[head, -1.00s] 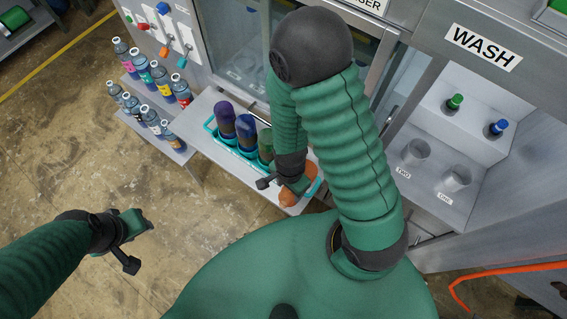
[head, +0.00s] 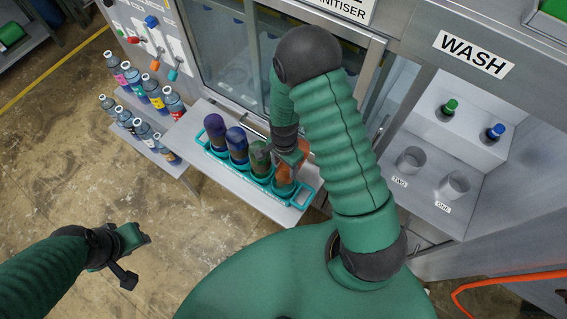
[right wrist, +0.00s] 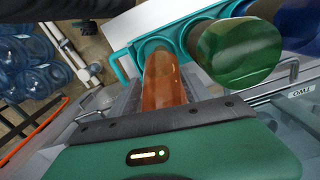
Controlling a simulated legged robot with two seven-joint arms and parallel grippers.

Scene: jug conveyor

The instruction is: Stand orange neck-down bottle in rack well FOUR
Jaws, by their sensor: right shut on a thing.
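The orange bottle (head: 284,178) is at the right end of the teal rack (head: 305,194). My right gripper (head: 291,156) is shut on it from above. In the right wrist view the orange bottle (right wrist: 163,82) runs to the end ring of the rack (right wrist: 121,66), beside the green bottle (right wrist: 236,52). Its lower end looks to be at or inside that ring; how deep I cannot tell. The purple, blue and green bottles (head: 260,158) fill the other wells. My left gripper (head: 136,258) is open and empty over the floor, far from the rack.
The rack stands on a grey shelf (head: 190,146) before the glass-fronted steel cabinet. Several labelled bottles (head: 140,105) stand on a lower ledge at left. The wash bay (head: 445,145) at right holds two cups and two capped bottles. Open floor lies at lower left.

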